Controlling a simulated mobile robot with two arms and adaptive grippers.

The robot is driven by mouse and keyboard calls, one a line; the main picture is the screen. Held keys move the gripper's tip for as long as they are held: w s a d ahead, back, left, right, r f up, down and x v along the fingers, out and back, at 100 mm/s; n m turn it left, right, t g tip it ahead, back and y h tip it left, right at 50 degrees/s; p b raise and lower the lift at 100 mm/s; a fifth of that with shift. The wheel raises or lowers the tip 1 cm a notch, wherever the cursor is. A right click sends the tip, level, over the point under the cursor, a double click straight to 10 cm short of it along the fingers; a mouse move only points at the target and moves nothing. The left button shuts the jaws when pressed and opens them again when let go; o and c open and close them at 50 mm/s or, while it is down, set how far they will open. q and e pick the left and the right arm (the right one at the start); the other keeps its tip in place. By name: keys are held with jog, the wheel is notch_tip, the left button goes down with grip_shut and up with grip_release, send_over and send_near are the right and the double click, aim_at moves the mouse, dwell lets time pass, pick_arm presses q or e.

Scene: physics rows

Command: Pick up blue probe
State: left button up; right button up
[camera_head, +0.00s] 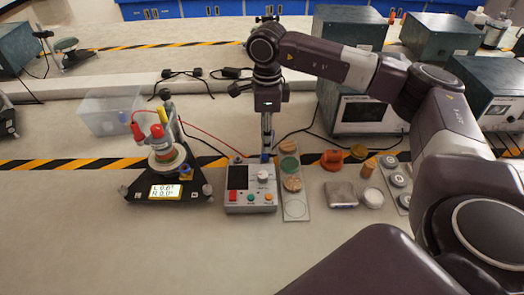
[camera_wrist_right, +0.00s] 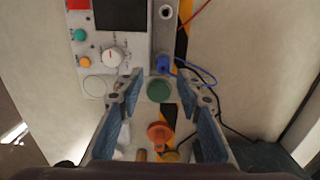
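The blue probe (camera_wrist_right: 163,64) stands at the edge of the grey control box (camera_head: 250,200), with a blue wire running from it. In the head view only a small blue bit of the probe (camera_head: 265,158) shows, just below my right gripper (camera_head: 267,143). My right gripper points down above the far right part of the box. In the wrist view the right gripper (camera_wrist_right: 159,82) has its two blue-padded fingers spread apart. Nothing is between the pads in its grip; the probe shows just beyond the fingertips. My left gripper is not in view.
A black-based instrument (camera_head: 165,180) with a red probe stands left of the box. A strip with round samples (camera_head: 294,200) lies right of it, then an orange knob-shaped piece (camera_head: 332,159) and a grey block (camera_head: 341,194). A clear bin (camera_head: 108,112) stands behind.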

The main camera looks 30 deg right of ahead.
aim_at(265, 155)
jog(key=f, duration=0.1)
jog(key=f+p, duration=0.1)
jog(key=f, duration=0.2)
jog(key=shift+w+f, duration=0.35)
jog(key=shift+f, duration=0.05)
jog(key=shift+s+f, duration=0.1)
jog(key=shift+f, duration=0.15)
jog(key=c, duration=0.8)
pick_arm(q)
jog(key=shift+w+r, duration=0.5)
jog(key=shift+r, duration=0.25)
pick_arm(e)
grip_shut()
